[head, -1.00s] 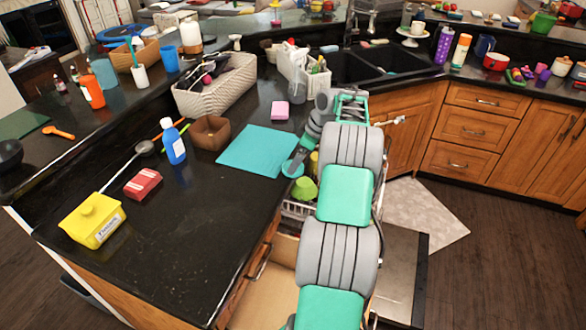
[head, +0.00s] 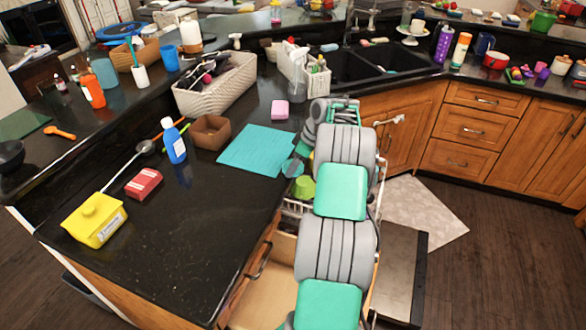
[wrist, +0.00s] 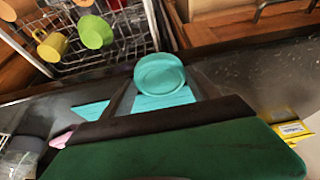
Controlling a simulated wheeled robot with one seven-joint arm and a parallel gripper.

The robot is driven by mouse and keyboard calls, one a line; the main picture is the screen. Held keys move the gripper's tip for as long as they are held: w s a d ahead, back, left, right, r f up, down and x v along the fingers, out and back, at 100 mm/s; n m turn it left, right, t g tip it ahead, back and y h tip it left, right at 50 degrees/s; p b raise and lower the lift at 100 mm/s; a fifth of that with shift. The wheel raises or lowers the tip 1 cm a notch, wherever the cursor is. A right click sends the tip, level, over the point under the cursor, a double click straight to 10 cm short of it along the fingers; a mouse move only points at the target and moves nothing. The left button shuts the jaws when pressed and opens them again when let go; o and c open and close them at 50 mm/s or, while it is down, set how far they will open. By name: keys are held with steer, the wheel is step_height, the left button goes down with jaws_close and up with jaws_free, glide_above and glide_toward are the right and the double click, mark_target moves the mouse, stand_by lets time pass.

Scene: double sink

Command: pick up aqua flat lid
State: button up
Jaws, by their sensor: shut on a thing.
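The aqua flat lid (wrist: 160,74) is a round disc, seen between the fingers of my gripper (wrist: 162,84) in the wrist view. My gripper is shut on it. There my arm hides most of the gripper. The lid appears held above the counter, but the exact gap is hard to tell.
An open dishwasher rack (wrist: 110,45) with a yellow mug (wrist: 50,44) and a green cup (wrist: 95,32) lies beside the counter. A brown box (head: 211,132), blue bottle (head: 174,143) and yellow container (head: 95,220) stand on the counter. The front counter (head: 190,250) is mostly clear.

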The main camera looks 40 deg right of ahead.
steer(key=c, duration=0.4)
steer(key=shift+r, duration=0.1)
